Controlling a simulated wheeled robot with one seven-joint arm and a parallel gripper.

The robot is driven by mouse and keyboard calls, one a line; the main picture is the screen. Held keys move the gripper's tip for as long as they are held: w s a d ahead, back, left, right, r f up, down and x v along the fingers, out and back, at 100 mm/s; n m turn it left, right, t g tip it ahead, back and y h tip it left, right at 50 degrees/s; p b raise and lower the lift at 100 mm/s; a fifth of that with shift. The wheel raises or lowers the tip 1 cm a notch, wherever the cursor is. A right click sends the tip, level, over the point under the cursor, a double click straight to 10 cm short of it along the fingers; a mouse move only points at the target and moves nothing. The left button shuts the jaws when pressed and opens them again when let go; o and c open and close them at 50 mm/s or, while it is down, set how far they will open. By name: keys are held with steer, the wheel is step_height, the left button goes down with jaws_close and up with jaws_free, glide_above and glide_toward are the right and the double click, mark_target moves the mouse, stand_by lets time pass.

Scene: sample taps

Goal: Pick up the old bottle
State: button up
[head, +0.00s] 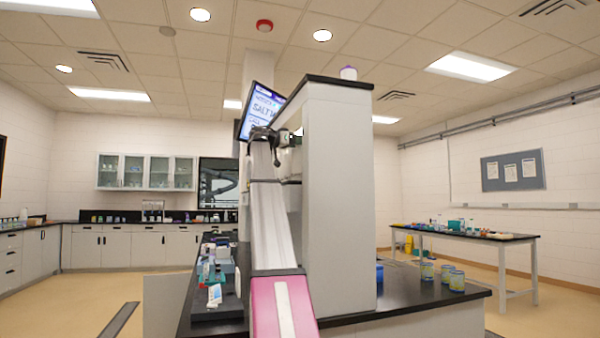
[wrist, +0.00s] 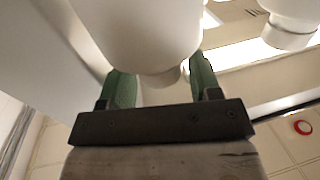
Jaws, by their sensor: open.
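My gripper (head: 288,138) is raised high in the head view, beside the left side of the tall pale partition. In the wrist view my gripper (wrist: 162,78) is open, with one green finger on each side. A large white rounded body (wrist: 135,30) with a narrower lower end fills the space above and between the fingers. It looks like a bottle, but no label shows, and I cannot tell whether the fingers touch it. A second white rounded thing (wrist: 290,25) is at the upper right. I cannot make out the old bottle in the head view.
The pale partition (head: 335,190) with a dark top stands close on the right of my arm. A screen (head: 260,107) is behind my gripper. Several tins (head: 450,277) stand on the black bench (head: 400,302).

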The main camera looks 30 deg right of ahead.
steer(key=shift+d, duration=0.7)
jaws_close()
steer(key=shift+r, duration=0.15)
